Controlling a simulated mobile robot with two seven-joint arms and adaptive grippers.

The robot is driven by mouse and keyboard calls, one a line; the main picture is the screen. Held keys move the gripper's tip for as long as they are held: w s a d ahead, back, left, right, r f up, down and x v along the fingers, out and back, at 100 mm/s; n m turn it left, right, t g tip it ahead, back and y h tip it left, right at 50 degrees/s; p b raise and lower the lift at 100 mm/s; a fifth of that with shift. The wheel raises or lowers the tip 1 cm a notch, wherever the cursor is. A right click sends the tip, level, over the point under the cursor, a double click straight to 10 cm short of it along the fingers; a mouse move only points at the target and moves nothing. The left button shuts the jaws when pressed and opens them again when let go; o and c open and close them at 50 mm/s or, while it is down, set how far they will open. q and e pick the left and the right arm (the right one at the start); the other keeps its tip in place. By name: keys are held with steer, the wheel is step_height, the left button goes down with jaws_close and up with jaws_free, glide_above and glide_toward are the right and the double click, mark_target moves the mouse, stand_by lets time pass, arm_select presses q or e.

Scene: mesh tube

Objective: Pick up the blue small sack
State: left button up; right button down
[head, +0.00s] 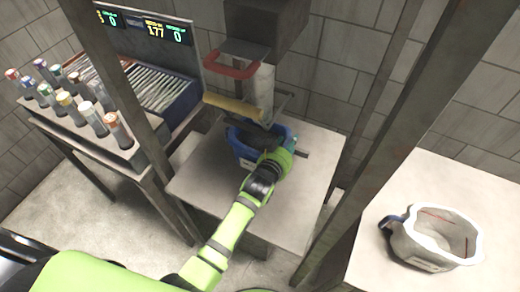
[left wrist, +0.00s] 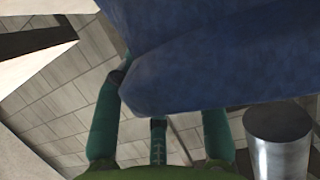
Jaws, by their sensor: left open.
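The blue small sack (head: 241,150) sits on the pale middle table, below the hanging tube of the machine. My left gripper (head: 288,146) is at the sack's right side in the head view, and my arm hides part of the sack. In the left wrist view the blue sack (left wrist: 200,65) fills the upper middle, very close to the camera. The green fingers of my left gripper (left wrist: 160,110) are spread apart below and beside it. The left finger's tip overlaps the sack's edge; I cannot tell whether it touches. My right gripper is not in view.
A metal cylinder (left wrist: 278,140) stands close by the right finger. The machine's red handle (head: 232,65) and yellowish roller (head: 233,107) hang above the sack. Brown posts flank the middle table (head: 300,195). A white sack (head: 428,252) stands on the right table. Several capped tubes are at left.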

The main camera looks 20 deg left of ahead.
arm_select(q)
jaws_close()
steer(key=shift+r, duration=0.2)
steer(key=shift+r, duration=0.15)
